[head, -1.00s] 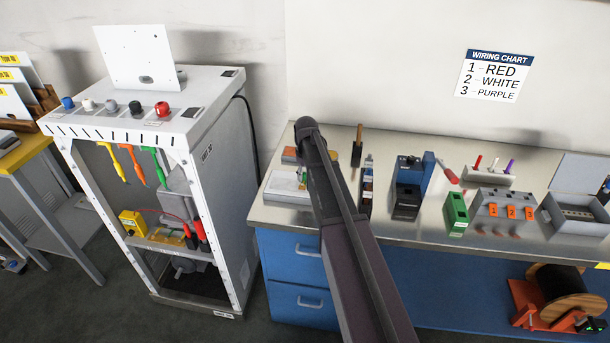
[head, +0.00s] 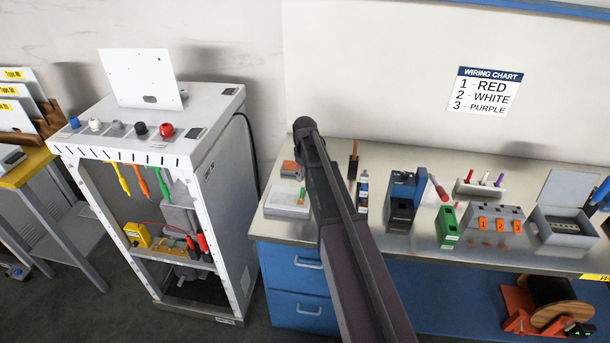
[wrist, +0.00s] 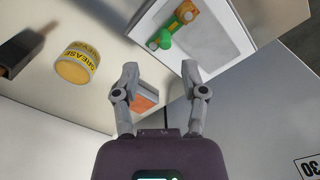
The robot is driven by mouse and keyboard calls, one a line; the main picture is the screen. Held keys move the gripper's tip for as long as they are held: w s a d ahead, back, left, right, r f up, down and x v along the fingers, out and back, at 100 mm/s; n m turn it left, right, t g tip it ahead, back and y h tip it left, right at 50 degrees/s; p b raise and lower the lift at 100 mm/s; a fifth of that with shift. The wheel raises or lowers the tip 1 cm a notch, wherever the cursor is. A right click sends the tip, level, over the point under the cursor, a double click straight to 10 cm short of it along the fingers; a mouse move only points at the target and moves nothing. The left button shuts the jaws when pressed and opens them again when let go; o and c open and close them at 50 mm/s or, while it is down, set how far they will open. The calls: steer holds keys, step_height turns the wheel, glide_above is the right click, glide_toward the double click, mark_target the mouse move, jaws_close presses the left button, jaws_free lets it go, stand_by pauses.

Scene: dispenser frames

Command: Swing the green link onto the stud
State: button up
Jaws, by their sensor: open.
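A green link (wrist: 172,33) with rounded ends lies on a pale plate with a grey panel (wrist: 215,40) in the wrist view. In the head view, a small green piece (head: 302,193) on the white box (head: 286,207) at the bench's left end appears to be this link. I cannot make out a separate stud. My gripper (wrist: 160,68) is open and empty, its fingers apart below the link in the wrist view. In the head view my arm hides it.
A yellow grease tin (wrist: 76,66) and an orange block (wrist: 144,102) are near my fingers. A white cabinet (head: 228,190) with hanging yellow, orange and green pieces stands left of the bench. Blue (head: 403,195) and green (head: 448,228) fixtures stand farther right on the bench.

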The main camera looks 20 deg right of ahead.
steer(key=shift+r+p, duration=3.15)
steer(key=shift+r, duration=0.35)
steer(key=s+a+f+m+b, duration=0.2)
steer(key=s+a, duration=0.2)
steer(key=s, duration=0.8)
steer(key=s+a+f+m+b, duration=0.1)
steer(key=s+a, duration=0.4)
steer(key=s, duration=0.8)
steer(key=shift+a+f+m+b, duration=0.2)
steer(key=shift+f+m+b, duration=0.2)
steer(key=shift+f+b, duration=0.45)
steer(key=shift+d, duration=0.15)
